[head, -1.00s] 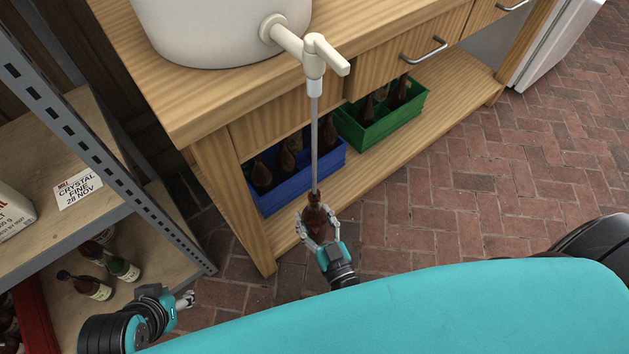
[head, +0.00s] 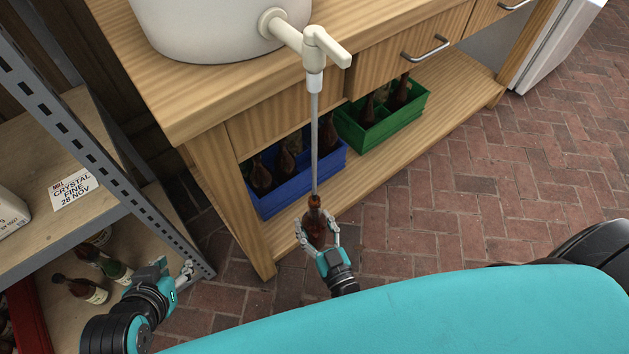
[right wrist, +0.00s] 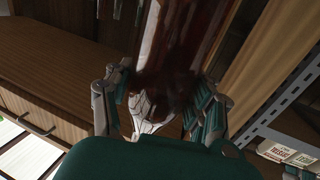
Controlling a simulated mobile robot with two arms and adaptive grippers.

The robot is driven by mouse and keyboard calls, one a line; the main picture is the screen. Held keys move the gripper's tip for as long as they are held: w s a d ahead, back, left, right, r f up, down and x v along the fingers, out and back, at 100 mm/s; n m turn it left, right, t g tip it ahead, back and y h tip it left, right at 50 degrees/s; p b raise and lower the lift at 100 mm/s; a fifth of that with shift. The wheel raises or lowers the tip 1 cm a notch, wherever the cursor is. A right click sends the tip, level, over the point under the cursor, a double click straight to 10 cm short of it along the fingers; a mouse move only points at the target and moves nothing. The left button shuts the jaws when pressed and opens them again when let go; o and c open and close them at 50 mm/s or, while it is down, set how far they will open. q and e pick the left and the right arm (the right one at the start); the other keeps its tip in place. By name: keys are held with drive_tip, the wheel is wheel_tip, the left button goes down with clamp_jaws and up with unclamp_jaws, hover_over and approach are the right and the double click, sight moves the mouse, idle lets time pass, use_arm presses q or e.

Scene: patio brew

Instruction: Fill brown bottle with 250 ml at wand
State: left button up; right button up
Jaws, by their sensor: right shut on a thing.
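A brown bottle (head: 314,226) stands upright under the wand (head: 314,145), whose lower end meets the bottle's mouth. How far the wand goes in is hard to tell. My right gripper (head: 318,238) is shut around the bottle's body, which fills the middle of the right wrist view (right wrist: 182,45). The wand hangs from the cream tap (head: 313,55) on the white bucket (head: 200,30). The liquid level in the bottle cannot be made out. My left gripper (head: 184,273) is at lower left by the shelf, apart from any bottle; its fingers are small and their gap is unclear.
A blue crate (head: 300,185) and a green crate (head: 385,128), both with brown bottles, sit on the bench's lower shelf. A metal rack (head: 110,180) with several bottles stands at left. The brick floor to the right is clear.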

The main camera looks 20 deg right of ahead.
sight(323, 238)
drive_tip(key=shift+f+b, duration=0.6)
drive_tip(key=shift+f, duration=0.1)
drive_tip(key=shift+f+b, duration=0.3)
drive_tip(key=shift+f, duration=0.05)
use_arm(q)
drive_tip(key=w+d+r+t+h, duration=0.1)
drive_tip(key=w+d+r+t, duration=0.2)
drive_tip(key=w+r+t, duration=0.3)
drive_tip(key=shift+w+r+h, duration=0.4)
drive_tip(key=shift+w+r, duration=0.1)
drive_tip(key=shift+r, duration=0.25)
use_arm(e)
drive_tip(key=shift+f, duration=0.3)
